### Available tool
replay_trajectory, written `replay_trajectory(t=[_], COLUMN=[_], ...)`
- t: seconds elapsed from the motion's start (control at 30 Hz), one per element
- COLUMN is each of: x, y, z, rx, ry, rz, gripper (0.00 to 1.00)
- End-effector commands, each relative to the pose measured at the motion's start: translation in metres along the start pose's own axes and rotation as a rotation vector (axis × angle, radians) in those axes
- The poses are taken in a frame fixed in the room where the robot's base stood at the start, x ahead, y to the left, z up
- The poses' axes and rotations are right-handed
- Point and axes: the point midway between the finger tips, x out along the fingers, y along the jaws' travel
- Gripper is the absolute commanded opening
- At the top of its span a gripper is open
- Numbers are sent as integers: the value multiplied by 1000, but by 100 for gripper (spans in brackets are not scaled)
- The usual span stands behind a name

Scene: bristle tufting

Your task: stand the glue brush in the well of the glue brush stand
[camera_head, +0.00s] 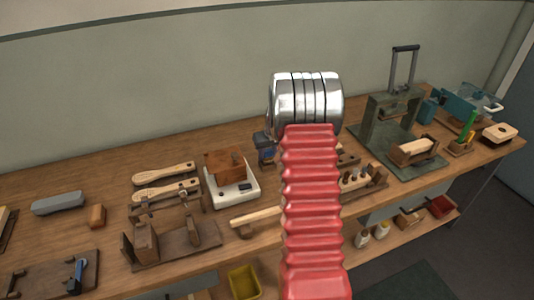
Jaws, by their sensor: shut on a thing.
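My arm's red sleeve and silver joint stand in the middle of the view, and my gripper does not show; it is hidden behind them or out of frame. A pale wooden stick (254,218) shows just left of my sleeve near the bench's front edge, its right end hidden; I cannot tell whether it is the glue brush. A wooden rack (370,189) with several upright pieces shows partly to the right of my sleeve; I cannot tell whether it is the glue brush stand. No bristles can be made out.
Two wooden paddles (164,173) and a wooden jig (146,243) lie left. A green press (385,125) stands right. A dark-blue object (265,148) stands beside my joint.

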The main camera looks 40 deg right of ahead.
Motion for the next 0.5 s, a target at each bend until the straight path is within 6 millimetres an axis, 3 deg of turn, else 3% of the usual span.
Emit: replay_trajectory(t=[0.5], x=[10], y=[0], z=[5], rx=[1], ry=[-1], rz=[0], gripper=[9])
